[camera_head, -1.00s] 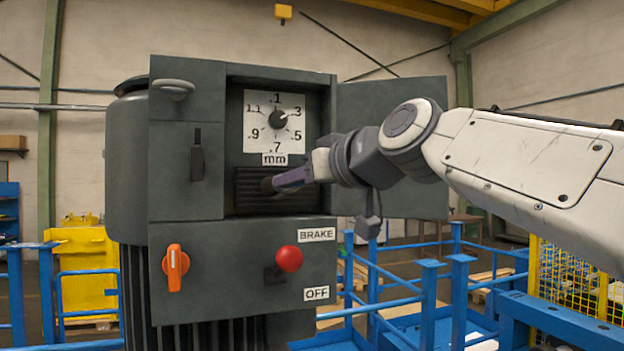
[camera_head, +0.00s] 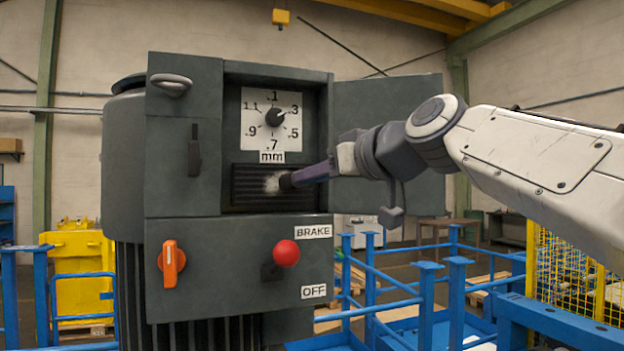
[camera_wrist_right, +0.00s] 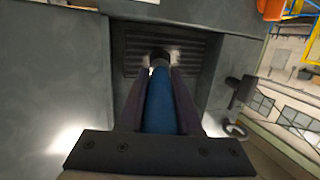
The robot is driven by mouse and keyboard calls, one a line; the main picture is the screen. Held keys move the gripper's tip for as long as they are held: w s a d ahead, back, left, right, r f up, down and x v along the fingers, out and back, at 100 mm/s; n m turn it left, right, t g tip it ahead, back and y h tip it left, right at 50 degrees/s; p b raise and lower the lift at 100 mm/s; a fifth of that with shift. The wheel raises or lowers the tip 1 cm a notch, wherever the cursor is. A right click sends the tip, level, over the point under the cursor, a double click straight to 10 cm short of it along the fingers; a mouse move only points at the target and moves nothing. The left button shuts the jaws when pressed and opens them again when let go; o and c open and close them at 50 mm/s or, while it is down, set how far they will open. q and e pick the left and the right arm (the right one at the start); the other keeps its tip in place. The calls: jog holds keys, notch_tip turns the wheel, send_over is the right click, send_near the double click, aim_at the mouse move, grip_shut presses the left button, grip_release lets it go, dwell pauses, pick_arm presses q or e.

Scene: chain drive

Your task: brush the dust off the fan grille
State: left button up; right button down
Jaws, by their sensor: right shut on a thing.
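The fan grille (camera_head: 248,196) is a dark slatted panel in the recess of the grey machine, below the dial. A pale, dust-like patch (camera_head: 272,184) shows on its slats. My right gripper (camera_head: 308,175) is shut on a blue-handled brush (camera_wrist_right: 160,105). The brush's dark head (camera_head: 286,182) is at the right edge of the pale patch; I cannot tell if it touches. In the right wrist view the grille (camera_wrist_right: 195,58) lies ahead of the brush, with pale areas on both sides of the head. My left gripper is out of view.
A dial (camera_head: 272,120) sits above the grille. An open door (camera_head: 388,135) stands to the right of the recess, behind my right arm. An orange handle (camera_head: 171,263) and a red knob (camera_head: 286,253) stick out below. Blue rails (camera_head: 428,300) stand at lower right.

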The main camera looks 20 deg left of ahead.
aim_at(291, 176)
jog(key=shift+w+a, duration=0.1)
jog(key=shift+a, duration=0.05)
jog(key=shift+s+a, duration=0.6)
jog(key=shift+a, duration=0.2)
jog(key=shift+s+a, duration=0.55)
jog(key=shift+a, duration=0.25)
jog(key=s+d+b, duration=0.3)
jog(key=s, duration=0.2)
jog(key=shift+d, duration=0.25)
dwell(0.3)
